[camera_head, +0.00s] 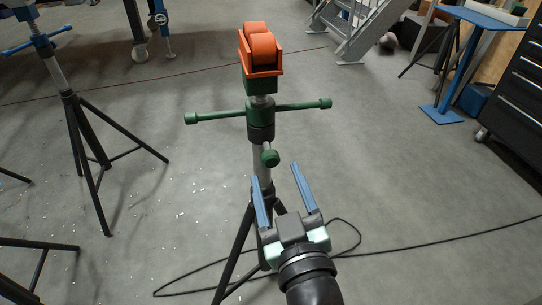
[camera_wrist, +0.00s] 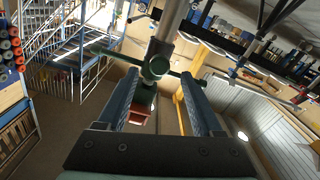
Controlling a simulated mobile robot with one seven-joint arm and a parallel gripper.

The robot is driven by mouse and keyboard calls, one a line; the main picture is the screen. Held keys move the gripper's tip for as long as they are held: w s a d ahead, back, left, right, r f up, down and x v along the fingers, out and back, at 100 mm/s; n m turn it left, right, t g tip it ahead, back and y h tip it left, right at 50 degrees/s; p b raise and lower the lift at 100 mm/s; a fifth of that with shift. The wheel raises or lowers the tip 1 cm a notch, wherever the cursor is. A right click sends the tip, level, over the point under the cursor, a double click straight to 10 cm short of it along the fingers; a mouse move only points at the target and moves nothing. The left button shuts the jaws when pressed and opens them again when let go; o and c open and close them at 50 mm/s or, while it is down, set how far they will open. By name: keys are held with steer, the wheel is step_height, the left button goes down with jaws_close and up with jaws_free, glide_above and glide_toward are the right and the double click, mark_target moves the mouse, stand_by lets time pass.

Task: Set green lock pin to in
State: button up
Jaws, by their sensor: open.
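The green lock pin (camera_head: 270,157) is a round green knob sticking out from the grey post of a roller stand, below its green T-handle (camera_head: 302,106). In the wrist view the pin (camera_wrist: 155,67) shows between the fingertips, close ahead. My gripper (camera_head: 275,174) has two blue fingers, open and empty, pointing at the post just below the pin in the head view. In the wrist view the gripper (camera_wrist: 160,78) shows both fingers apart. I cannot tell whether the pin is between the tips or just beyond them. How deep the pin sits is not clear.
An orange roller head (camera_head: 262,52) tops the stand, whose black tripod legs (camera_head: 233,250) spread below. A black cable (camera_head: 420,244) lies on the grey floor. Another tripod stand (camera_head: 75,120) is at left. A black drawer cabinet (camera_head: 515,100) stands at right.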

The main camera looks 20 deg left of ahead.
mark_target(272, 163)
steer(key=x, duration=0.5)
steer(key=shift+w+a, duration=0.2)
steer(key=shift+w, duration=0.05)
jaws_close()
stand_by(1.3)
